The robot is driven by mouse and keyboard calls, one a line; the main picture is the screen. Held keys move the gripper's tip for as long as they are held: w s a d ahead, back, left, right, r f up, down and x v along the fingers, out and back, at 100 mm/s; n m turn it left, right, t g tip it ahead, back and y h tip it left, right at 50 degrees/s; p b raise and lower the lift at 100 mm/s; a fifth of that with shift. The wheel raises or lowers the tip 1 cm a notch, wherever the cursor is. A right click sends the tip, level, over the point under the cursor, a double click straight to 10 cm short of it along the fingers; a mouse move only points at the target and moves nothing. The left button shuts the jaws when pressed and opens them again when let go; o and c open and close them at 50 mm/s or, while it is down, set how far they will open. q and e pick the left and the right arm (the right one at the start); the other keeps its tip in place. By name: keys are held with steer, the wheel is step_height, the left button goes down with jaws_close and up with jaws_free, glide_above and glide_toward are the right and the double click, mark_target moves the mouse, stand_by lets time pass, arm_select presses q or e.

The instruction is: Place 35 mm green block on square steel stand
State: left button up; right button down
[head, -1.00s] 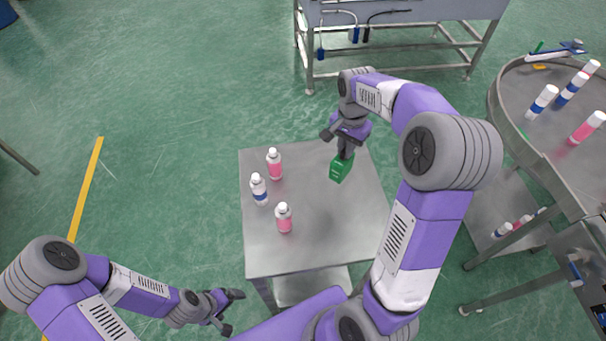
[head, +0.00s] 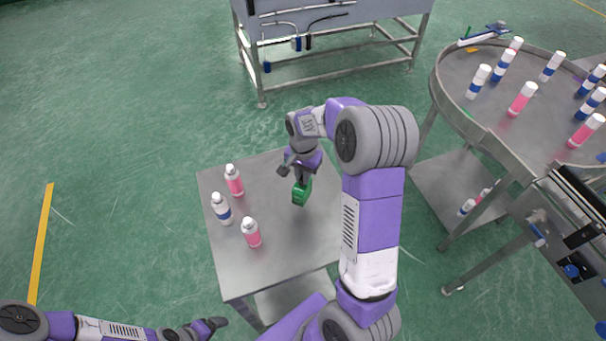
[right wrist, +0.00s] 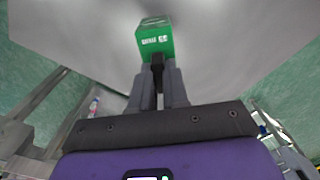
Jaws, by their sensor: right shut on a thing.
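The green block (head: 301,193) is in my right gripper (head: 300,178), which is shut on it over the far half of the square steel stand (head: 285,245). In the right wrist view the green block (right wrist: 155,40) sits at the fingertips, with white marking on its near side and the grey stand top behind it. I cannot tell whether the block touches the stand top. My left gripper (head: 207,327) is low at the bottom edge, off the stand; its fingers are too unclear to read.
A pink bottle (head: 234,180), a blue-banded bottle (head: 221,208) and another pink bottle (head: 251,232) stand on the left part of the stand. A round steel table (head: 460,95) with several bottles is at the right. A steel workbench (head: 335,22) is behind.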

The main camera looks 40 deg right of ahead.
steer(key=shift+f, duration=0.1)
steer(key=c, duration=1.5)
jaws_free()
steer(key=shift+f, duration=0.1)
steer(key=shift+c, duration=0.2)
steer(key=o, duration=0.4)
steer(key=shift+r, duration=0.25)
step_height(320, 180, up, 12)
steer(key=shift+f+p, duration=0.1)
steer(key=shift+p, duration=0.55)
